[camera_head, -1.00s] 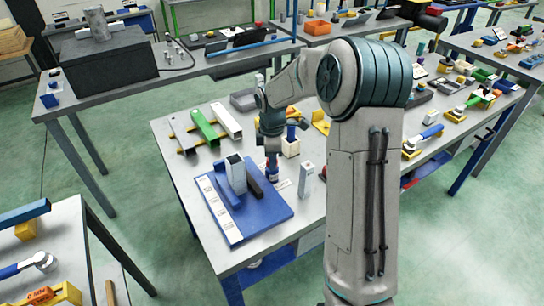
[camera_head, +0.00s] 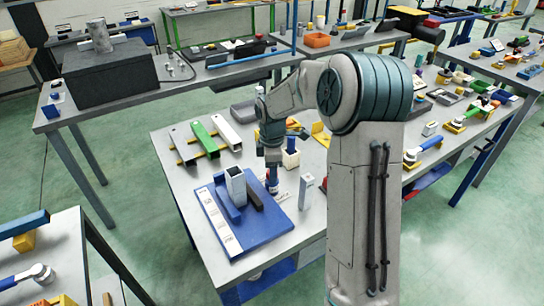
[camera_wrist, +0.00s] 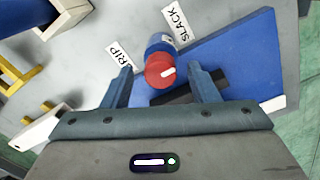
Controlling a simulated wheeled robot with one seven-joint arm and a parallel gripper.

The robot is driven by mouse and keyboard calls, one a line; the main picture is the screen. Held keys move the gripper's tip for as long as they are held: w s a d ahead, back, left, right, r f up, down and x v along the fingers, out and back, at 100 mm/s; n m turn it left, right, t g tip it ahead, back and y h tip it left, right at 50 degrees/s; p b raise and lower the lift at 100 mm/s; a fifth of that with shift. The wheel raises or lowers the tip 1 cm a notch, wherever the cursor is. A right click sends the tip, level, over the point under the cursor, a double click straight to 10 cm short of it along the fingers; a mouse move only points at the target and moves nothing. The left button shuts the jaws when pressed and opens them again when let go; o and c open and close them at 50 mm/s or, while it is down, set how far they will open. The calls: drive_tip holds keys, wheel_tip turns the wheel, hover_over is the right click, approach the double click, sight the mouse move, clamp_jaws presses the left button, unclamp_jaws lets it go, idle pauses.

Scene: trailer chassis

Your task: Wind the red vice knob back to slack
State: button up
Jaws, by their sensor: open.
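The red vice knob (camera_wrist: 160,71) has a white mark pointing to the upper right in the wrist view. It caps a blue cylinder (camera_wrist: 158,43), with a SLACK label (camera_wrist: 177,22) above and a partly hidden label reading "RIP" (camera_wrist: 119,54) to the left. My gripper (camera_wrist: 161,75) is open, one finger on each side of the knob, with gaps showing. In the head view my gripper (camera_head: 272,161) hangs over the knob, which is mostly hidden there. The vice's blue base (camera_head: 262,233) carries a grey hollow block (camera_head: 235,186) between a blue jaw and a dark jaw.
A small grey upright post (camera_head: 306,190) stands right of the base. A white holder (camera_head: 290,158) with a blue-handled item stands close behind my gripper. Green and white bars (camera_head: 205,139) on yellow rests lie at the back left. The table's front right corner is bare.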

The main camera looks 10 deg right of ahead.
wheel_tip(320, 180, up, 13)
drive_tip(key=b, duration=0.1)
drive_tip(key=shift+s+r, duration=0.15)
drive_tip(key=shift+r, duration=0.05)
drive_tip(key=s+f+m+t, duration=0.2)
drive_tip(key=s+m, duration=1.4)
drive_tip(key=s, duration=1.2)
drive_tip(key=shift+a+t, duration=0.15)
drive_tip(key=shift+t, duration=0.35)
